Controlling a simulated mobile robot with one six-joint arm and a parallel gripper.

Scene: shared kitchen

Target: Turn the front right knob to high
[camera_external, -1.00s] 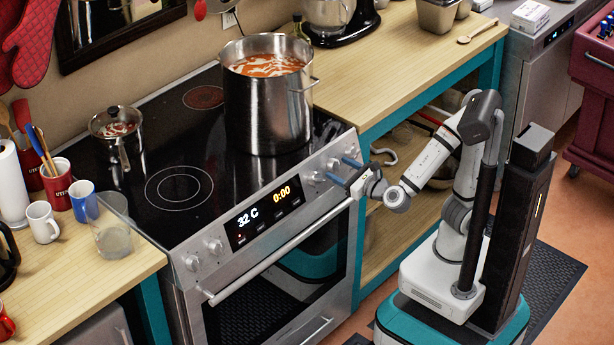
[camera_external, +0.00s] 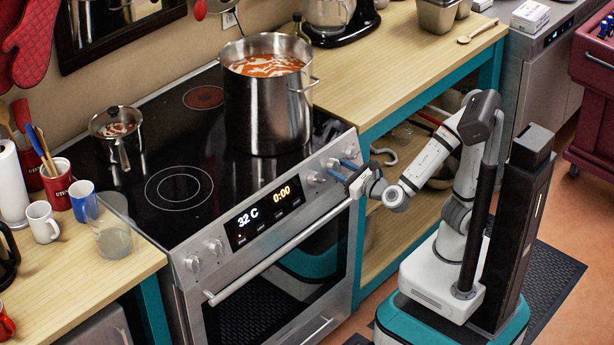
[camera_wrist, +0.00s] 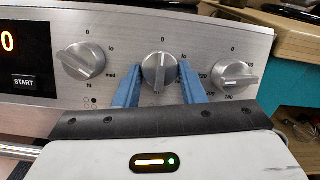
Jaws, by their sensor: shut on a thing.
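In the wrist view, my gripper (camera_wrist: 157,92) has its two blue fingers on either side of the middle knob (camera_wrist: 160,72), shut on it. This silver knob's grip bar stands about upright, under the 0 mark. A second knob (camera_wrist: 81,62), with marks 0, lo, med and hi, is to its left. A third knob (camera_wrist: 235,76), with number marks, is to its right. The small marking under the middle knob is hidden by my gripper. In the external view, my gripper (camera_external: 342,170) is at the right end of the stove's front panel (camera_external: 220,249).
A small lidded pan (camera_external: 118,128) is at the back left. The oven handle (camera_external: 285,256) runs below the panel. A wooden counter (camera_external: 390,70) adjoins the stove on the right.

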